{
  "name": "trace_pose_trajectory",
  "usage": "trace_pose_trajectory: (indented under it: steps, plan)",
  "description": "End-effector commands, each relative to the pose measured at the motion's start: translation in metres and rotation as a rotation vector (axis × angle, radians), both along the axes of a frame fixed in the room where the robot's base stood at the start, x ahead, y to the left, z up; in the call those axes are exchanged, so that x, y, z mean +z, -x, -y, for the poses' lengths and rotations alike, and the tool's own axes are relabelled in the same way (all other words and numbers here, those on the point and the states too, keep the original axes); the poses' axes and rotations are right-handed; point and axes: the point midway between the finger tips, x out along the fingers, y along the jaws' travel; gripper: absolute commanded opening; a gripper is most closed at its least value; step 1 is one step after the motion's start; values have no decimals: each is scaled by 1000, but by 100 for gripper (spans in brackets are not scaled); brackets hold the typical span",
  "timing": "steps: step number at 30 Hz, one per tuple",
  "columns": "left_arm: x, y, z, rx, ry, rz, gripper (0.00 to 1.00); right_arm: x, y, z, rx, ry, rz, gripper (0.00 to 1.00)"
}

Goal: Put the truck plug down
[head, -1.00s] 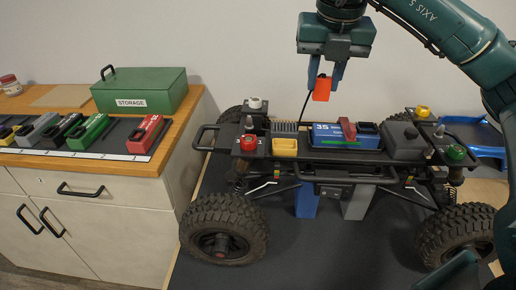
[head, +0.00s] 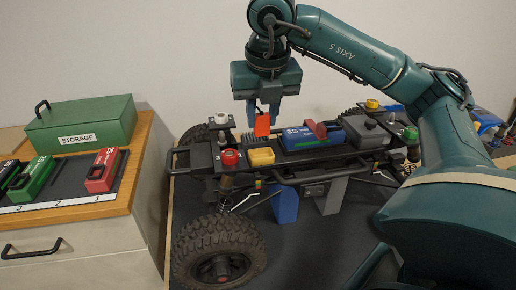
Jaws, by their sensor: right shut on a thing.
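The truck plug (head: 262,127) is a small orange-red block. My right gripper (head: 263,112) is shut on it, pointing down. It hangs just above or at the truck deck, behind the yellow socket (head: 261,157); I cannot tell whether it touches anything. The crawler truck (head: 335,151) stands on the dark bench top with a blue battery (head: 305,135) marked 3S strapped at its middle. The plug's lead is not clear now. My left gripper is not in view.
Red (head: 229,157) and white (head: 222,117) caps stand on the deck left of the plug. A wooden-topped cabinet at left carries a green storage box (head: 83,124) and several packs, including a red one (head: 103,170). Dark bench top is clear in front of the truck.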

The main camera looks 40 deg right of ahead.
Motion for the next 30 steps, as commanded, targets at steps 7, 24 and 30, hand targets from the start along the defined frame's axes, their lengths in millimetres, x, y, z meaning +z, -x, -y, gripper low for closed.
trace_pose_trajectory:
  steps: [7,24,30]
  plan:
    - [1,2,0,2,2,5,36,-28,0,0,-1,0,0,5]
    - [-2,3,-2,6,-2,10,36,-62,0,0,1,-1,2,5]
    - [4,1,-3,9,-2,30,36,-62,0,0,1,-1,2,37]
